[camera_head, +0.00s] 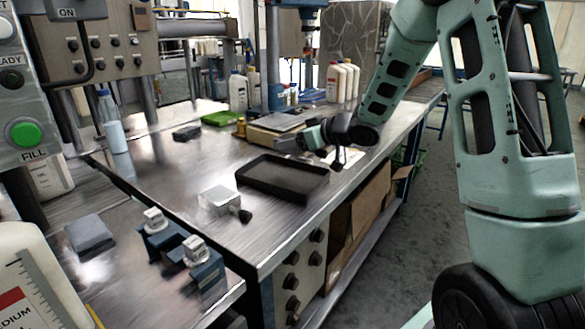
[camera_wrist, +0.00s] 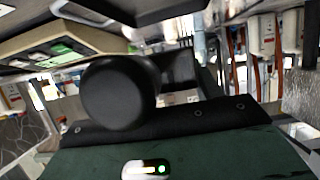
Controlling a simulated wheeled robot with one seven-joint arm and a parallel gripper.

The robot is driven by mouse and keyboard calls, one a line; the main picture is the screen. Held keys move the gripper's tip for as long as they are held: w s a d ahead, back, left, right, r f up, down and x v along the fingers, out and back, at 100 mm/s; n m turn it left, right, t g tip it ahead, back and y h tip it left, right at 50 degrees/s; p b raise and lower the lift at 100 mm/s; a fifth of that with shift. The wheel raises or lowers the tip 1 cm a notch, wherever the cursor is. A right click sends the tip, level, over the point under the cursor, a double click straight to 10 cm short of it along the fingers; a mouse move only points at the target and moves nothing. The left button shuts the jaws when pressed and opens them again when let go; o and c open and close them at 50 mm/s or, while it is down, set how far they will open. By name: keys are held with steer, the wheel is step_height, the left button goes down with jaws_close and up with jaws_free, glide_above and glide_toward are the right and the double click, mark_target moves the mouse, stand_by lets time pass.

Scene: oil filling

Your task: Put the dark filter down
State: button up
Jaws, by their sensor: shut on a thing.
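The dark filter (camera_wrist: 118,92) is a black, round-ended cylinder close to the camera in the wrist view. My gripper (camera_wrist: 165,78) is shut on it; the fingers are dark and partly hidden behind it. In the head view my gripper (camera_head: 337,158) is small and dark, over the right part of the metal bench, behind the black tray. The filter cannot be told apart from the fingers there. The shallow black tray (camera_head: 258,187) lies on the bench in front of my gripper and looks empty.
A silver block (camera_head: 218,200) with a small black piece (camera_head: 243,215) beside it sits left of the tray. Blue clamps (camera_head: 168,240) stand at the front. A box (camera_head: 262,138), a green tray (camera_head: 222,118) and white bottles (camera_head: 238,92) are farther back.

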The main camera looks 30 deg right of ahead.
steer(key=shift+f+b, duration=0.6)
steer(key=shift+f, duration=2)
steer(key=shift+f+b, duration=0.3)
steer(key=shift+f, duration=0.35)
steer(key=o, duration=1.1)
steer(key=shift+o, duration=0.2)
steer(key=shift+r, duration=0.15)
